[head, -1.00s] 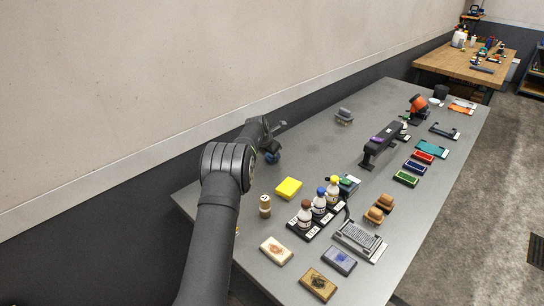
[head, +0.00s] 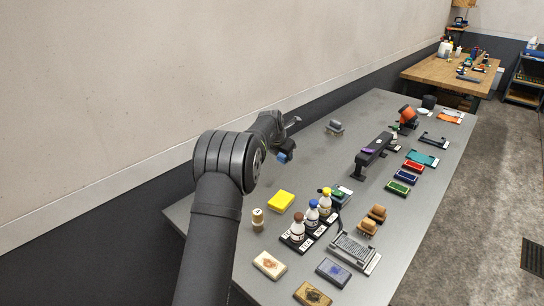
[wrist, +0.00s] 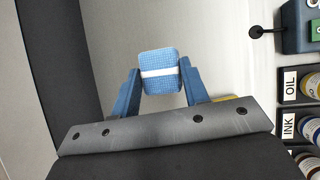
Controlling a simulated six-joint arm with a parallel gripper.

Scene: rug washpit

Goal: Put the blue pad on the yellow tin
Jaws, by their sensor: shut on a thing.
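A light blue pad (wrist: 159,71) with a white band shows in the wrist view, held between the two blue fingers of my gripper (wrist: 160,84). In the head view my gripper (head: 285,155) is above the table's far-left part, behind and above the yellow tin; the pad is hard to tell from the blue fingers there. The yellow tin (head: 281,201) lies flat on the table, its top bare. A yellow sliver of it shows in the wrist view (wrist: 226,98), mostly hidden behind the gripper body. Pad and tin are apart.
A rack of bottles (head: 312,226) stands right of the tin, and a small wooden bottle (head: 258,220) in front-left. A grey block (head: 335,127) sits farther back. A dark bar-shaped stand (head: 372,155) is to the right. The table between tin and grey block is clear.

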